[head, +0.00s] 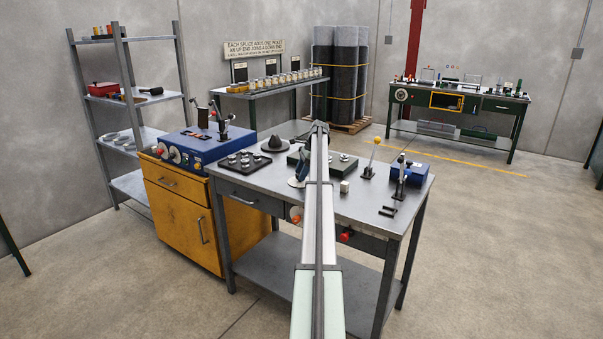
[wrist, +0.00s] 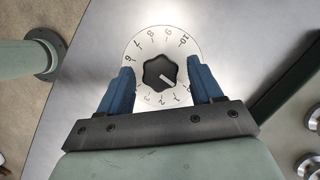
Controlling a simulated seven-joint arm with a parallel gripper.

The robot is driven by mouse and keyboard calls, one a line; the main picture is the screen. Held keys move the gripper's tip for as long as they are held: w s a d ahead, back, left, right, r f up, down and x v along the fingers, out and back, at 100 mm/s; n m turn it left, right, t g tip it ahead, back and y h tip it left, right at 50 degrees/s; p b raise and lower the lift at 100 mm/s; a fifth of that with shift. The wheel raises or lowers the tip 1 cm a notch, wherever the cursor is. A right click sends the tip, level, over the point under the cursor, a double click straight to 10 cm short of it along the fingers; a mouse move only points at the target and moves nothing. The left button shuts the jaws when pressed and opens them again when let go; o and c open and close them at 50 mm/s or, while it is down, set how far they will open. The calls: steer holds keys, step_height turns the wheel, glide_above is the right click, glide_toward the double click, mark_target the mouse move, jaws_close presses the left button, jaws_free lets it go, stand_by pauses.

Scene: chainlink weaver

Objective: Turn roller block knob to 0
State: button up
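The knob (wrist: 160,72) is black and lobed, at the centre of a white numbered dial (wrist: 152,41) in the wrist view. Its white pointer line aims to the lower right, toward the low numbers near 1 and 2; I cannot tell the exact value. The 0 mark is not clearly seen. My gripper (wrist: 161,68) is open, with one blue finger on each side of the knob and a gap on both sides. In the head view, my gripper (head: 301,172) is above the white dial (head: 295,183) on the grey workbench (head: 258,200); the knob is hidden there.
A dark green block (head: 337,161) stands next to the dial. A black tray (head: 243,162), a dark cone (head: 275,144), a small pale cube (head: 344,187) and a blue device (head: 408,174) share the bench. A blue machine (head: 190,146) stands left on a yellow cabinet.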

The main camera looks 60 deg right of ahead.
steer(key=v, duration=1.3)
steer(key=shift+r, duration=0.3)
steer(key=shift+s+d, duration=0.1)
steer(key=shift+s, duration=0.05)
